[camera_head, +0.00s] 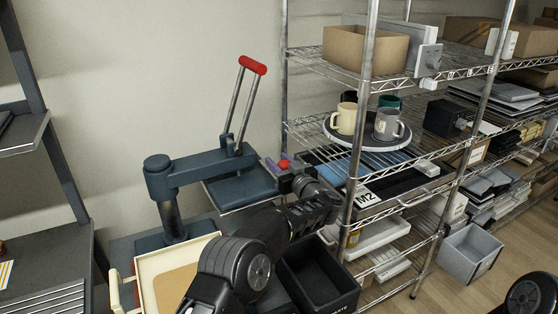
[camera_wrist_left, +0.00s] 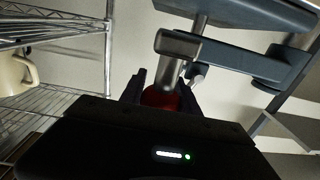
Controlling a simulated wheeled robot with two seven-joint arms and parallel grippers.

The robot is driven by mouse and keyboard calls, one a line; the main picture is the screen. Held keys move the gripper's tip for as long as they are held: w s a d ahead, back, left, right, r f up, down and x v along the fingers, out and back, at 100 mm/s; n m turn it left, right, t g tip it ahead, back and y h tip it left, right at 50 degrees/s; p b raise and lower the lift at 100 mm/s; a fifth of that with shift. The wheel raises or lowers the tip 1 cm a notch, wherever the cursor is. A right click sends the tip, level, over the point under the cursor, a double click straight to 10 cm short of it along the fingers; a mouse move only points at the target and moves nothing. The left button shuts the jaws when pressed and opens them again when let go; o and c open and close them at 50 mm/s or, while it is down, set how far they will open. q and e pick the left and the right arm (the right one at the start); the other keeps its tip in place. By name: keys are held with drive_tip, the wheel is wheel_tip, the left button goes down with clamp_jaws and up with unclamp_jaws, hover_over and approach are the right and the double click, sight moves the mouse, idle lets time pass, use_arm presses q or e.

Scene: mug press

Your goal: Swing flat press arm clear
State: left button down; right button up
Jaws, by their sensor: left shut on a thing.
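The flat press has a blue-grey arm (camera_head: 205,174) on a post at left, and its upper plate (camera_head: 240,188) hangs to the right of the lower bed (camera_head: 150,266), clear of it. A lever with a red grip (camera_head: 253,65) rises from the plate. My left gripper (camera_head: 285,166) is at the plate's right side, shut on a red knob (camera_head: 284,164). In the left wrist view the knob (camera_wrist_left: 160,98) sits between the two fingers, on the end of a metal stub. The press arm (camera_wrist_left: 245,62) shows behind it. My right gripper is out of view.
A wire shelf rack (camera_head: 365,150) stands close to the right of the plate, with mugs on a round tray (camera_head: 365,142). A black bin (camera_head: 318,278) sits below my left arm. A grey bin (camera_head: 470,252) stands on the floor at right.

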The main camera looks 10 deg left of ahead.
use_arm(q)
drive_tip(key=shift+s+a, duration=0.1)
drive_tip(key=shift+a, duration=0.65)
drive_tip(key=c, duration=1.3)
unclamp_jaws()
drive_tip(key=o, duration=0.4)
drive_tip(key=shift+s+a, duration=0.1)
drive_tip(key=shift+a, duration=0.15)
drive_tip(key=shift+d+f, duration=0.1)
drive_tip(key=shift+d, duration=0.1)
